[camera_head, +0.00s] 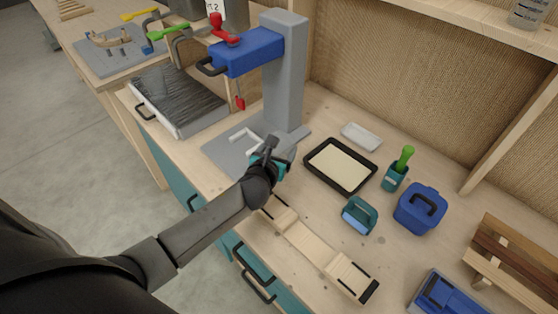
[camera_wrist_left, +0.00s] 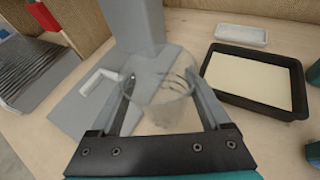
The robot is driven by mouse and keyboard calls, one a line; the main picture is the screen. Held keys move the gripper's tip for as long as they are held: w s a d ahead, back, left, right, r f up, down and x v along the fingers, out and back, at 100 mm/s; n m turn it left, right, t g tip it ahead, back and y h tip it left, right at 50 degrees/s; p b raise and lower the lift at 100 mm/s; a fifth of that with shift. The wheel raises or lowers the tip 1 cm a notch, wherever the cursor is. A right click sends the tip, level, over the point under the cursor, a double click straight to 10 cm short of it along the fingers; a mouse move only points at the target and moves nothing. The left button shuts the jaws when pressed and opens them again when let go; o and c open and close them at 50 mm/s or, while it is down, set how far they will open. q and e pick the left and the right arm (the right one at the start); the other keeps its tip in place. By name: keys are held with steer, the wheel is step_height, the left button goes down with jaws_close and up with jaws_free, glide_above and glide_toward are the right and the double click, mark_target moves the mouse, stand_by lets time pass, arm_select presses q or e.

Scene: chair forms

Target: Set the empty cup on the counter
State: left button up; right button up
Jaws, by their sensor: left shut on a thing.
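My left gripper (camera_head: 277,150) is over the front part of the wooden counter (camera_head: 398,252), beside the grey base of a press stand. In the left wrist view its two fingers (camera_wrist_left: 160,88) are shut on a clear, see-through cup (camera_wrist_left: 162,98). The cup stands between the fingers, and I see nothing inside it. In the head view the gripper hides most or all of the cup. I cannot tell whether the cup's bottom touches the surface below. My right gripper is not in view.
The grey stand (camera_head: 284,85) with its blue head rises just behind the gripper. A black tray (camera_head: 308,178) with a cream sheet lies to its right, near a white dish (camera_head: 361,137). A wooden jig (camera_head: 320,250) lies along the front edge. Blue box (camera_head: 420,208) sits farther right.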

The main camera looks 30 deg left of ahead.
arm_select(q)
steer(key=shift+f+b, duration=0.65)
steer(key=shift+f, duration=1.1)
steer(key=shift+f, duration=0.15)
steer(key=o, duration=0.8)
steer(key=shift+r, duration=0.2)
steer(key=p+v, duration=0.2)
steer(key=v, duration=1)
